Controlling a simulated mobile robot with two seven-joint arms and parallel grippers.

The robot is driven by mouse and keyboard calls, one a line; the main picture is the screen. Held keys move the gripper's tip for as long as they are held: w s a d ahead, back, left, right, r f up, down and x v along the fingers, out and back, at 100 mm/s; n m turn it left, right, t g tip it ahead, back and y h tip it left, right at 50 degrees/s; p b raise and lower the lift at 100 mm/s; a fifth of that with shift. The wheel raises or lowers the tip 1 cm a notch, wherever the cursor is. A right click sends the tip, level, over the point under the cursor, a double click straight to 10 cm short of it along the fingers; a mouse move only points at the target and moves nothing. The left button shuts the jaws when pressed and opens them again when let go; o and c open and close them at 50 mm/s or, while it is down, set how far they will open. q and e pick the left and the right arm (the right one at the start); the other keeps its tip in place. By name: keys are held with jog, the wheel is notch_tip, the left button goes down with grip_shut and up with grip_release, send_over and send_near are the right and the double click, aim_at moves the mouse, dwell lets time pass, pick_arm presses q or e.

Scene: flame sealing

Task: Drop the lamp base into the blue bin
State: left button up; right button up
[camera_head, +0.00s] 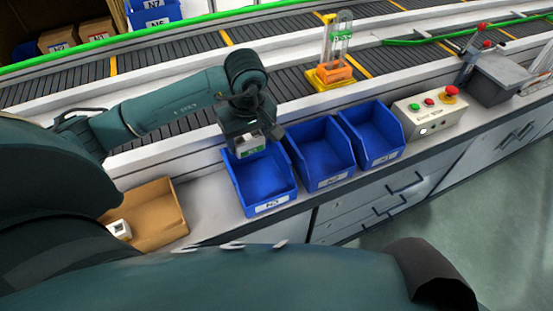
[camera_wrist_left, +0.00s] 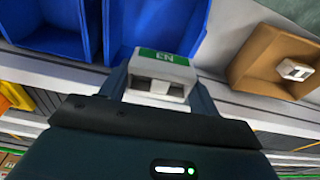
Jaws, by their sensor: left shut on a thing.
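The lamp base (camera_head: 251,150), a white block with a green label, is held in my left gripper (camera_head: 247,147). That blue bin also shows in the left wrist view (camera_wrist_left: 160,25). The inside that shows looks empty. My right gripper is not in view.
Two more blue bins (camera_head: 322,160) (camera_head: 374,138) stand to the right, then a button box (camera_head: 432,115). A cardboard box (camera_head: 165,215) with a white part (camera_head: 118,229) is at left. A conveyor (camera_head: 190,75) behind carries a yellow-orange fixture (camera_head: 333,75) with a clear tube.

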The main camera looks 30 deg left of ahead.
pick_arm(q)
jog(key=shift+w+f, duration=0.2)
jog(key=shift+w, duration=0.3)
jog(key=shift+s+f+b, duration=0.15)
jog(key=shift+f+b, duration=0.3)
jog(key=shift+f, duration=0.05)
notch_tip(320, 180, down, 3)
jog(key=shift+f+b, duration=0.1)
jog(key=shift+b, duration=0.75)
jog(key=shift+f+b, duration=0.45)
jog(key=shift+f, duration=0.3)
jog(key=o, duration=1.1)
jog(key=shift+c, duration=0.2)
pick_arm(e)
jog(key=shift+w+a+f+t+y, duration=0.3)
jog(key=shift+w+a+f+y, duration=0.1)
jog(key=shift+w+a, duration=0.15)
pick_arm(q)
jog(key=r, duration=0.4)
jog(key=d+r, duration=0.1)
jog(key=r, duration=0.3)
jog(key=s+r, duration=0.1)
jog(key=r, duration=0.4)
jog(key=shift+s+d+r, duration=0.1)
jog(key=shift+d, duration=0.2)
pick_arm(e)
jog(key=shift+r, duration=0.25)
